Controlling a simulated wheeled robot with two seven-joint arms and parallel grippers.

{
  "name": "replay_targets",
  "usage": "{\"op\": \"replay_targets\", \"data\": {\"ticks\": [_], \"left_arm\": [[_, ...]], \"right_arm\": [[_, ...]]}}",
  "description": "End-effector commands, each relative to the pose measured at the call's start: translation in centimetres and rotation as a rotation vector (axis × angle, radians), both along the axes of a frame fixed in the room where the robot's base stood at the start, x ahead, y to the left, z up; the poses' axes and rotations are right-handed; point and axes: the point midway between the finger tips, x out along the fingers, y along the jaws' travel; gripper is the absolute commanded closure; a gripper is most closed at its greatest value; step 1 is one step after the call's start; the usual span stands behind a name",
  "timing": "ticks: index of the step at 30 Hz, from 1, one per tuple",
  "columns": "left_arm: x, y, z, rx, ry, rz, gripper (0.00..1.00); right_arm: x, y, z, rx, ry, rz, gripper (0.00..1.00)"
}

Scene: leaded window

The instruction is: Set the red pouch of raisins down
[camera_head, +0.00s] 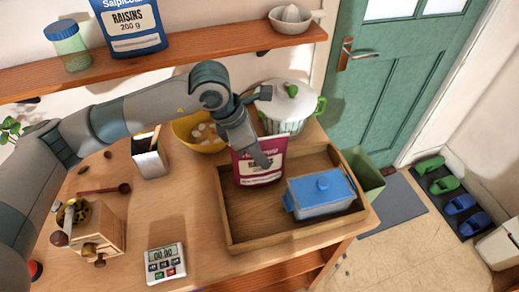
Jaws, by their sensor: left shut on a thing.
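The red pouch of raisins (258,167) is dark red with a pale band along its bottom. It is upright at the left part of the wooden tray (238,236). My left gripper (256,146) is shut on its upper part, and the arm and fingers hide some of its front. I cannot tell whether the pouch's bottom touches the tray floor. My right gripper does not show.
A blue lidded dish (320,193) fills the tray's right part. A yellow bowl (199,134) and a white pot (287,106) stand behind. A timer (166,263) and a coffee grinder (95,229) stand left. A shelf (190,59) runs above.

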Motion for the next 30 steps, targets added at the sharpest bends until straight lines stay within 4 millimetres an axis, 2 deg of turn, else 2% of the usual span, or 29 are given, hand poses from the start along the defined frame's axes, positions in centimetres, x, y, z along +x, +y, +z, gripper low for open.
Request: {"op": "replay_targets", "data": {"ticks": [2, 14, 15, 17, 30], "left_arm": [[-0.01, -0.02, -0.38, -0.002, -0.001, 0.000, 1.00], [0.03, -0.05, -1.05, -0.002, -0.002, -0.001, 1.00], [0.01, -0.03, -0.98, -0.001, -0.002, -0.001, 0.61], [0.00, -0.03, -0.96, -0.001, -0.002, -0.001, 0.50], [0.02, 0.03, -0.71, 0.000, -0.002, 0.000, 0.50]], "right_arm": [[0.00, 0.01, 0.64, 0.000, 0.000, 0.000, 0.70], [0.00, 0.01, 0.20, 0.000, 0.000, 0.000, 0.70], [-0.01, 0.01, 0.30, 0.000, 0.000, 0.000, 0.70], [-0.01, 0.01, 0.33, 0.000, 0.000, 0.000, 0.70], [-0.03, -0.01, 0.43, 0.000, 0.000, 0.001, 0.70]]}}
